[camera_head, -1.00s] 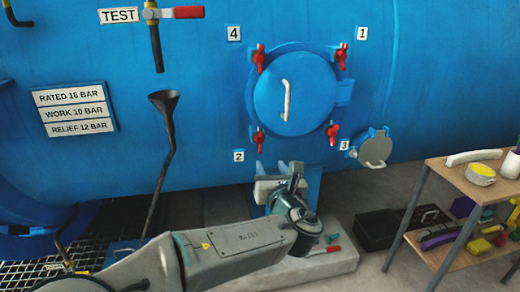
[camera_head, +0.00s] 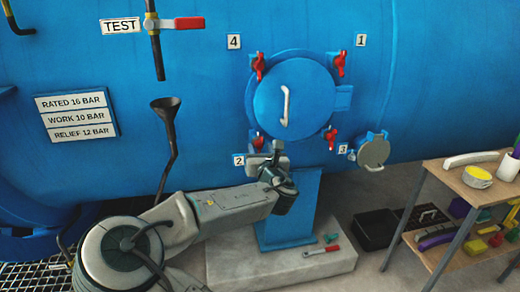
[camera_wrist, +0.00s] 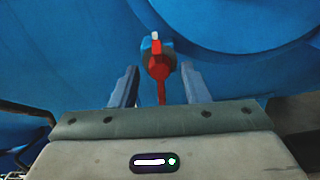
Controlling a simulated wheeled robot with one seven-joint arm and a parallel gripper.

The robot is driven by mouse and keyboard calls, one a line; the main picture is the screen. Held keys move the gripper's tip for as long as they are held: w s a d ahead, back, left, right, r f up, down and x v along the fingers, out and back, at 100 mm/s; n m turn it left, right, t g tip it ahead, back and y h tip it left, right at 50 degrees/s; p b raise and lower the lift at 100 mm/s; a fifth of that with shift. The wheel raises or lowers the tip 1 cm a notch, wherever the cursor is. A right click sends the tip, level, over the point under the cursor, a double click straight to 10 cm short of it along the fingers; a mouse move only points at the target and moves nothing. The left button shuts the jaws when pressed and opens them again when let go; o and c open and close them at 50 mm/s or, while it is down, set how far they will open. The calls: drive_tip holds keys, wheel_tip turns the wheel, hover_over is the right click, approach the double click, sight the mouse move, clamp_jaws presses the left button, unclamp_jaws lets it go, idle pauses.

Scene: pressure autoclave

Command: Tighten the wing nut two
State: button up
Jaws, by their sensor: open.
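Wing nut two is the red wing nut (camera_head: 257,141) at the lower left of the round blue hatch (camera_head: 292,97), beside the "2" label (camera_head: 239,160). My gripper (camera_head: 265,153) is just below it and partly covers it in the head view. In the wrist view the red wing nut (camera_wrist: 159,68) stands between the two fingers of my gripper (camera_wrist: 158,82), which are open with a gap on each side. A pale bolt end shows above the nut. Whether the fingers reach around its wings in depth is hard to tell.
Other red wing nuts sit by labels 4 (camera_head: 258,67), 1 (camera_head: 340,64) and 3 (camera_head: 331,139). A small grey-lidded port (camera_head: 374,151) is right of the hatch. A blue pedestal (camera_head: 289,212) stands below. A wooden table (camera_head: 458,184) is at the right.

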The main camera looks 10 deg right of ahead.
drive_tip(key=shift+w, duration=0.65)
clamp_jaws()
